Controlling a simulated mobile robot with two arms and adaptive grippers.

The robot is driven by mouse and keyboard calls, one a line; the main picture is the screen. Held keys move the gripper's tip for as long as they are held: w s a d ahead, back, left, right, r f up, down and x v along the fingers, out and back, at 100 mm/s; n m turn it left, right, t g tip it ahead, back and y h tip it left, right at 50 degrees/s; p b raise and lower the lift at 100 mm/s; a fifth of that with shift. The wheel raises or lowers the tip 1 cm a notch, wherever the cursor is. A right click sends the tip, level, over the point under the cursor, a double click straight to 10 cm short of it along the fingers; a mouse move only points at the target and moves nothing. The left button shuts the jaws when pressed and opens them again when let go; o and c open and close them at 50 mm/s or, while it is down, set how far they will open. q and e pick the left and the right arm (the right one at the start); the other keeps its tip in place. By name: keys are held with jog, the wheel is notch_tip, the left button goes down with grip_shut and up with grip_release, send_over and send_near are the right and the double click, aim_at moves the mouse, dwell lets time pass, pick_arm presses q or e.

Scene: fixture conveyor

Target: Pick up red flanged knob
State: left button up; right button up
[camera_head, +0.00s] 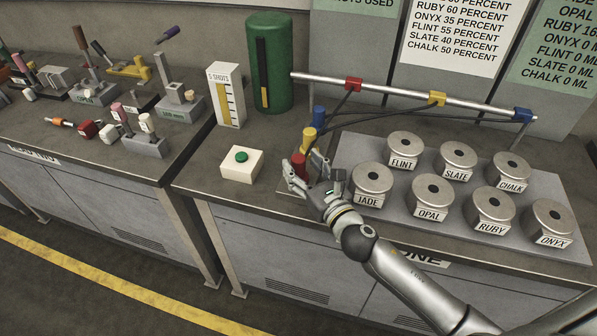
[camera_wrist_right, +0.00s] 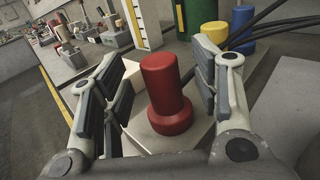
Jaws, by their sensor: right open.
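The red flanged knob (camera_head: 299,166) stands upright near the front edge of the bench in the head view, in front of a yellow knob (camera_head: 309,138) and a blue knob (camera_head: 319,116). My right gripper (camera_head: 306,172) is at the red knob, its fingers partly hiding it. In the right wrist view the red knob (camera_wrist_right: 165,92) stands between the two open fingers of my right gripper (camera_wrist_right: 160,95), with its wider flange at the bottom. Gaps show between the knob and the fingers. My left gripper is not in view.
A white box with a green button (camera_head: 241,158) stands left of the knobs. Labelled metal canisters such as JADE (camera_head: 372,181) stand on a plate (camera_head: 400,222) to the right. A rail (camera_head: 400,93) with dark hoses runs behind. A white gauge (camera_head: 227,95) and green cylinder (camera_head: 269,60) stand farther back.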

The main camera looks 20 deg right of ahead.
jog(key=shift+w+a, duration=0.15)
jog(key=shift+w, duration=0.5)
jog(key=shift+w+a, duration=0.15)
jog(key=shift+w, duration=0.5)
grip_shut()
